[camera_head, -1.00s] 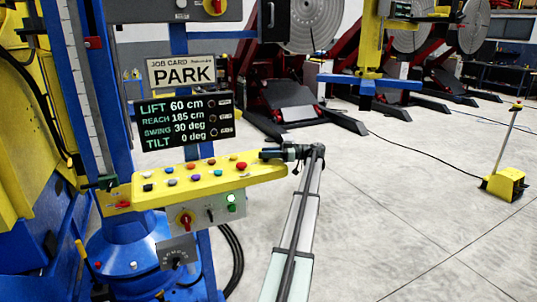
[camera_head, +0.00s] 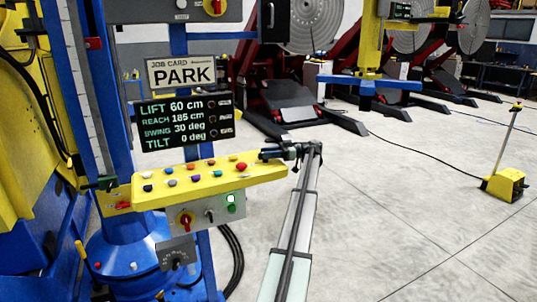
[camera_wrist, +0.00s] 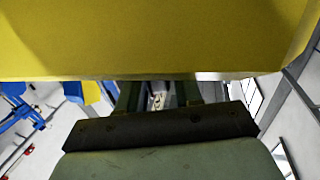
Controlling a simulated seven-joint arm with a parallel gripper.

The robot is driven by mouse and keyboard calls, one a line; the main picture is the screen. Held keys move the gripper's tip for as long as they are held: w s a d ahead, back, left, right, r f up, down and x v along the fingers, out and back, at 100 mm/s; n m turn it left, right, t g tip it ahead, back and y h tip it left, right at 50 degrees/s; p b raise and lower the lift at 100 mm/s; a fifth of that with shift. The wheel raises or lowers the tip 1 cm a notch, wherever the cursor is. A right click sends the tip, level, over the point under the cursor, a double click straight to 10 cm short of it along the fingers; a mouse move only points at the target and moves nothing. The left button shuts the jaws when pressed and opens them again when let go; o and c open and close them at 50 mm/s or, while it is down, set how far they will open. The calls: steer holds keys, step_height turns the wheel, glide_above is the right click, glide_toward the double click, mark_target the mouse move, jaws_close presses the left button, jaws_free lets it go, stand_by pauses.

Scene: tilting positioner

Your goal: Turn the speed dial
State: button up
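The speed dial (camera_head: 177,257) is a black knob with scale marks on a small grey plate. It hangs low on the blue post, below the yellow button panel (camera_head: 150,199). My gripper (camera_head: 263,154) is at the panel's right end, above and right of the dial and well apart from it. In the wrist view, the two dark fingers of my gripper (camera_wrist: 158,92) stand apart with a gap between them. The yellow panel (camera_wrist: 160,38) covers their tips there. The dial is not seen in the wrist view.
A grey box with a red knob (camera_head: 185,219) and a lit green button (camera_head: 231,208) sits just above the dial. A display (camera_head: 187,122) reads lift 60, reach 185, swing 30, tilt 0. Black cables (camera_head: 235,262) hang right of the post.

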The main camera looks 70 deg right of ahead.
steer(key=shift+o, duration=0.9)
steer(key=shift+r, duration=0.15)
step_height(320, 180, up, 10)
steer(key=shift+f, duration=0.1)
